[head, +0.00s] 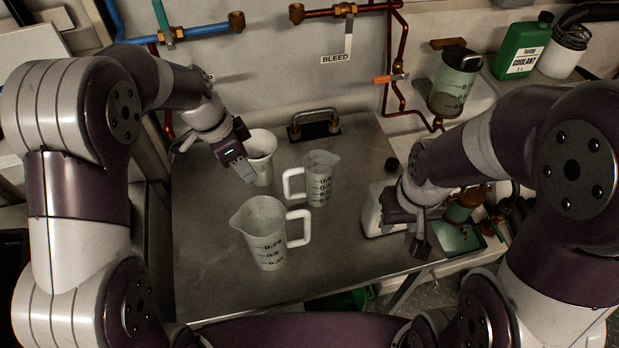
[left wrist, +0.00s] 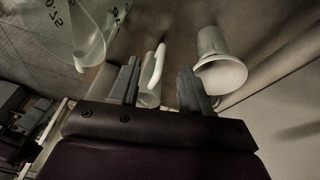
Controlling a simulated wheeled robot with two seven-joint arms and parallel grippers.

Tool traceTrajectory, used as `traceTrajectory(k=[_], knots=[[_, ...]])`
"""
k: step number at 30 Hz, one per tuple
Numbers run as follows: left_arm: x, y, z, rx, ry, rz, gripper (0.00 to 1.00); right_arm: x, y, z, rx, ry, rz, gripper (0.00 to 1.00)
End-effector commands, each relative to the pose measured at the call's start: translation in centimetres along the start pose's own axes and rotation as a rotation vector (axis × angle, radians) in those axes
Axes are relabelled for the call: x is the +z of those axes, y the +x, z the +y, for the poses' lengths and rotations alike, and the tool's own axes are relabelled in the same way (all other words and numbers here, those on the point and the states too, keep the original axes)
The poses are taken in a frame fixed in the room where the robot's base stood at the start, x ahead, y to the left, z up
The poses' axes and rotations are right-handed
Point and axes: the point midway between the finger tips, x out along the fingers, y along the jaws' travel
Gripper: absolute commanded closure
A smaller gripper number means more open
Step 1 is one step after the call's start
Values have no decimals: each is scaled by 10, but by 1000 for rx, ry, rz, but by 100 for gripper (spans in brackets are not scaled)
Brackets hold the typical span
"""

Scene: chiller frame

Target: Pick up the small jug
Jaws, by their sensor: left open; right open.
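The small jug (head: 320,180), translucent with dark markings and a white handle on its left, stands upright on the metal bench. In the left wrist view, the small jug (left wrist: 149,92) and its handle appear beyond and between my open fingers. A larger jug (head: 264,238) stands nearer, its handle to the right; it also shows in the left wrist view (left wrist: 92,35). My left gripper (head: 248,176) is open and empty, left of the small jug and apart from it. My right gripper (head: 420,240) is open at the bench's right edge, by a white container.
A white funnel-like vessel (head: 261,150) stands close behind my left gripper. A metal handle (head: 314,122) is at the bench's back. The white container (head: 372,212) sits on the right. A green coolant bottle (head: 522,48) is on the right shelf. The bench front is clear.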

Motion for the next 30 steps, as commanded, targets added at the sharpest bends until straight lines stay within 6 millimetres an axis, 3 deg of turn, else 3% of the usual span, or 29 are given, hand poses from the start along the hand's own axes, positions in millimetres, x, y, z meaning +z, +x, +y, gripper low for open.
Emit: traceTrajectory(k=[3, 6, 12, 20, 24, 30], knots=[[-30, 6, -13, 47, 273, 75, 53, -1, -4, 0, 0, 0, 0, 57], [-42, 15, -16, 60, 382, 107, 53, -1, -7, 0, 0, 0, 0, 57], [-48, 59, -13, 62, 403, 111, 53, -2, -17, 0, 0, 0, 0, 57], [-50, 94, -10, 60, 400, 110, 53, -4, -31, 0, 0, 0, 0, 57], [-51, 121, -9, 58, 401, 111, 53, -5, -40, 0, 0, 0, 1, 57], [-52, 134, -9, 54, 401, 111, 53, -5, -40, 0, 0, 0, 0, 57]])
